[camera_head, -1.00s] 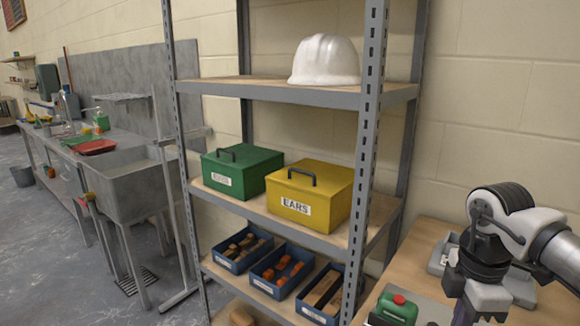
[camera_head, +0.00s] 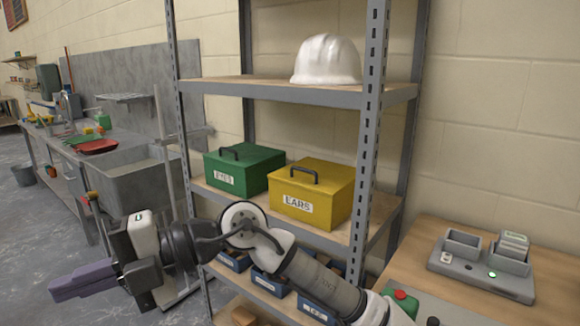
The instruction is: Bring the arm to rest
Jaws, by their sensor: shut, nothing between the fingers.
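My gripper (camera_head: 82,281) is at the lower left of the head view, at the end of my arm, with its purple-grey fingers pointing left. It is shut with nothing in it. The arm reaches from the lower right across the front of the shelf rack and hides part of the lower shelf. The fingers hang over the grey floor, apart from any object.
The metal rack (camera_head: 280,92) holds a white helmet (camera_head: 327,60), a green box (camera_head: 243,170), a yellow box (camera_head: 311,192) and blue bins (camera_head: 236,261). A sink (camera_head: 140,180) stands at left. A wooden bench (camera_head: 445,222) at right carries a grey tray unit (camera_head: 480,268).

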